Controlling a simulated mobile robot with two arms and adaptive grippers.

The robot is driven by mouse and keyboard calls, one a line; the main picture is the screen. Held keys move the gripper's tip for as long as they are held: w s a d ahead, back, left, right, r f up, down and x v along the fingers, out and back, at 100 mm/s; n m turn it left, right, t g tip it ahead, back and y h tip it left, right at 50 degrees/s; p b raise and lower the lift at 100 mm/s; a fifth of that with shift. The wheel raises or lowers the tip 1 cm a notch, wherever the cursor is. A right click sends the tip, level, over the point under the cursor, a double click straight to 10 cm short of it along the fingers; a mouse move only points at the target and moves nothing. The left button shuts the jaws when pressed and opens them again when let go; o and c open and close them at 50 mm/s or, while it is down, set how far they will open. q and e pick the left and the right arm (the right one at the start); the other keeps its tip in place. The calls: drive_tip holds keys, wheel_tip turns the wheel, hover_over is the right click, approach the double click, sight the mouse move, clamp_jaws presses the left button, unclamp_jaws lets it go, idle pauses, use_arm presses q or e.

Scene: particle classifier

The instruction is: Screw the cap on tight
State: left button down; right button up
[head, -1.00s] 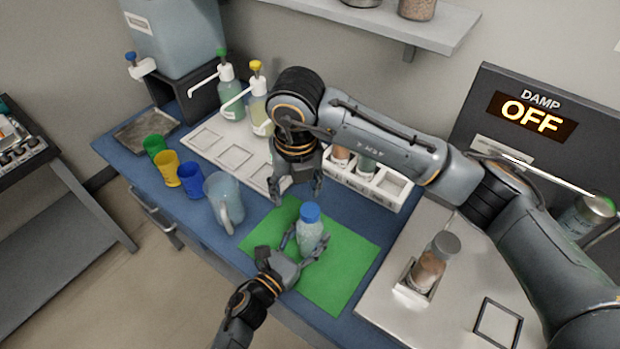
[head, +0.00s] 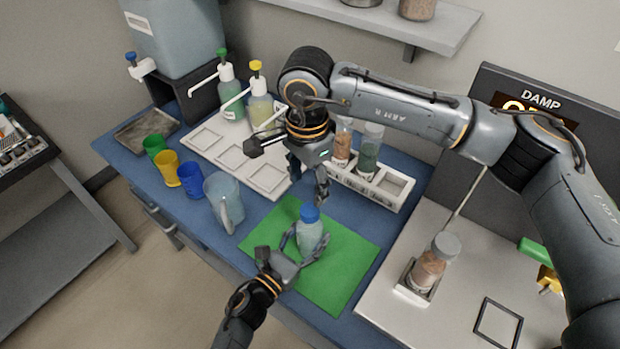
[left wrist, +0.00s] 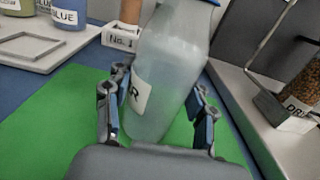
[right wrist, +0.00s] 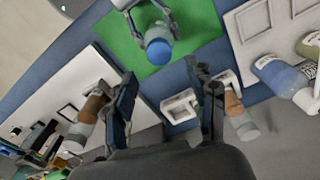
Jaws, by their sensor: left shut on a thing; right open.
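The bottle (head: 309,238) is pale and translucent, and stands on the green mat (head: 345,262). A blue cap (head: 310,213) sits on its mouth; how tightly I cannot tell. My left gripper (head: 305,250) is shut around the bottle's body. In the left wrist view the bottle (left wrist: 165,75) is between the fingers, with the cap mostly cut off at the top. My right gripper (head: 308,185) is open and empty, just above and behind the cap, apart from it. In the right wrist view the cap (right wrist: 158,52) shows beyond the open fingers.
A clear jug (head: 224,200) and blue, yellow and green cups stand left of the mat. A white rack (head: 370,182) with filled vials is behind the right gripper. A vial of brown grains (head: 432,265) stands in a holder at the right. The mat's right part is free.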

sight(310, 210)
drive_tip(key=n, duration=0.3)
drive_tip(key=shift+d+r, duration=0.1)
drive_tip(key=shift+d, duration=0.1)
drive_tip(key=shift+f, duration=4)
clamp_jaws()
